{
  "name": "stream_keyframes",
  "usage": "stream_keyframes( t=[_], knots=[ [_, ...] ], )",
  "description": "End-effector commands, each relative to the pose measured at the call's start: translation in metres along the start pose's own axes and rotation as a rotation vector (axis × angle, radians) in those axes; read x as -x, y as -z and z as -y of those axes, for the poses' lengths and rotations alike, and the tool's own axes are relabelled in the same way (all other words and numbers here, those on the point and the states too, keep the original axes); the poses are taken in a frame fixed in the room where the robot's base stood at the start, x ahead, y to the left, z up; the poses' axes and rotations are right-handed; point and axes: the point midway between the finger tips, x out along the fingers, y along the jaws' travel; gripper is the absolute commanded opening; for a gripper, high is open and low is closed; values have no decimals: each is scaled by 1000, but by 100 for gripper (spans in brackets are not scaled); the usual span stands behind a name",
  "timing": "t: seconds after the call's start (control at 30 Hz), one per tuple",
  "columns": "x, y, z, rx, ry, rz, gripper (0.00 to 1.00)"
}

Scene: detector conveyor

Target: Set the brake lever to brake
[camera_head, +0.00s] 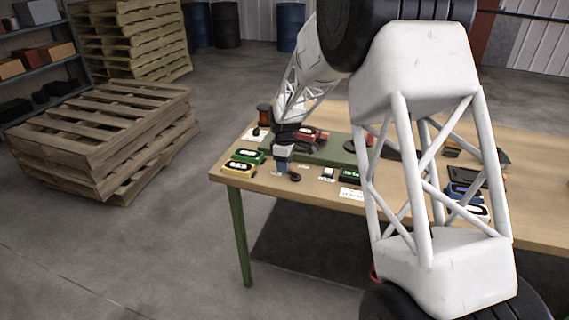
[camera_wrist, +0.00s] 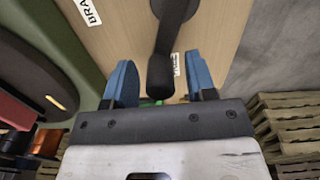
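The brake lever (camera_wrist: 166,45) is a black arm on a round black pivot. In the wrist view it runs down from the top, and its rounded end lies between the two blue fingers of my gripper (camera_wrist: 158,72). The fingers are spread, with a visible gap on each side of the lever. A white label starting "BRA" (camera_wrist: 90,11) lies to the upper left. A smaller label (camera_wrist: 177,64), unreadable, is close beside the lever's end. In the head view my gripper (camera_head: 282,167) is low over the table's front edge, beside the black lever (camera_head: 294,177).
The wooden table (camera_head: 230,174) carries green (camera_head: 248,156) and yellow (camera_head: 238,168) boxes left of my gripper. A green conveyor (camera_head: 335,150) lies behind. A black-and-green box (camera_head: 349,175) is to the right. Pallets (camera_head: 105,135) stand on the floor at left.

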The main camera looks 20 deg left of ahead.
Motion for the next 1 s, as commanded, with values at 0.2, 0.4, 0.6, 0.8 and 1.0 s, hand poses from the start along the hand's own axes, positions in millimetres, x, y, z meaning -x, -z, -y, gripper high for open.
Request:
stream_keyframes(
  t=[0.2,0.4,0.6,0.8,1.0],
  knots=[
    [0,0,0,0,0,0,19],
    [0,0,0,-1,0,0,2],
    [0,0,-1,-21,0,0,2],
    [0,-3,-4,-88,0,0,2],
    [0,-6,-10,-213,0,0,2]
  ],
)
